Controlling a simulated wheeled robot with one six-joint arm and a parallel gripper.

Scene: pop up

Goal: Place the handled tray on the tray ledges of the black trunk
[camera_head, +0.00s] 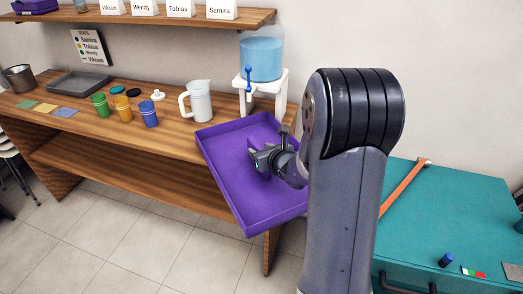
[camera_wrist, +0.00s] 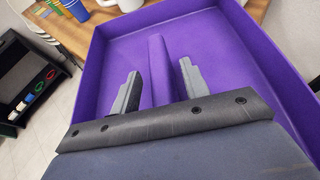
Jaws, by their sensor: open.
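The purple handled tray (camera_head: 228,185) is at the right end of the wooden table, reaching out past its front edge. I cannot tell how much of it rests on the table. It also fills much of the wrist view (camera_wrist: 215,45). Its raised middle handle (camera_wrist: 158,70) stands between the two fingers of my gripper (camera_wrist: 158,88), with a gap visible on the right. My gripper is open, down inside the tray in the head view (camera_head: 262,160). A black open box (camera_wrist: 22,85), perhaps the trunk, shows at the left of the wrist view with small coloured items in it; its ledges are not clear.
On the wooden table (camera_head: 60,140) stand a white pitcher (camera_head: 200,102), coloured cups (camera_head: 124,110), a grey tray (camera_head: 78,83) and a water dispenser (camera_head: 261,60). A teal chest (camera_head: 450,215) with an orange bar (camera_head: 404,187) is at the right. The tiled floor at front left is clear.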

